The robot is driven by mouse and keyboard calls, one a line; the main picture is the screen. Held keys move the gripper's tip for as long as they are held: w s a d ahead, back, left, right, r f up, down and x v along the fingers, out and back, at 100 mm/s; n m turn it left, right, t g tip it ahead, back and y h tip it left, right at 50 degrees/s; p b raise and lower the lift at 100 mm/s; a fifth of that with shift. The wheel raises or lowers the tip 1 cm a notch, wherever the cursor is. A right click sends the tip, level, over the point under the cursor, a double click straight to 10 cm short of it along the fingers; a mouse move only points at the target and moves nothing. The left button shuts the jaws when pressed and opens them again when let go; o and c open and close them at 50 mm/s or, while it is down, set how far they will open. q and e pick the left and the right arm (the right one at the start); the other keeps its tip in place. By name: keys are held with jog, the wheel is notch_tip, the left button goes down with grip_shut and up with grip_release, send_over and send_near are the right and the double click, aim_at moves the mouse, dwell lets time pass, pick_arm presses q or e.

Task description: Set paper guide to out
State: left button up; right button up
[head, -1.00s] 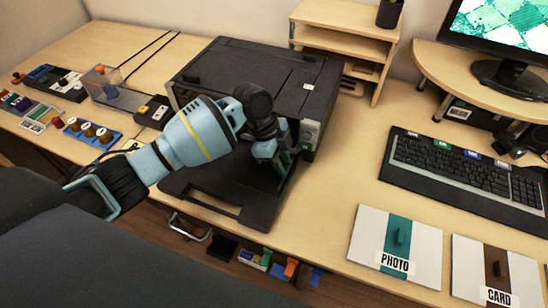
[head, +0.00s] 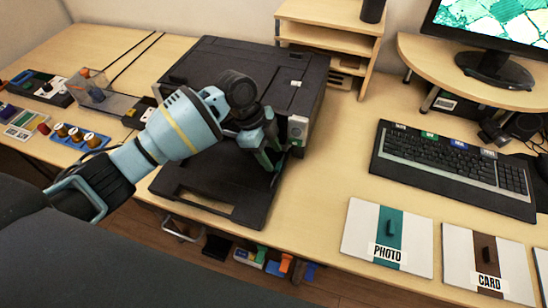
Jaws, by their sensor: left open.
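A black printer (head: 250,70) stands on the desk with its dark output tray (head: 215,196) extended towards the front. My left gripper (head: 276,162) is over the tray near the printer's front right corner, its fingers apart and pointing down. The grey control panel (head: 298,130) at that corner is right beside the fingers. I cannot make out the paper guide; my arm and gripper cover much of the printer's front and the inner tray. My right gripper is out of view.
A keyboard (head: 455,168) lies to the right. The PHOTO panel (head: 388,238) and CARD panel (head: 487,262) lie at the front right. A wooden shelf (head: 330,32) stands behind the printer. Knobs and small electronics sit at the left. Desk between tray and PHOTO panel is clear.

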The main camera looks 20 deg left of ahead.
pick_arm(q)
jog(key=v, duration=0.5)
dwell(0.5)
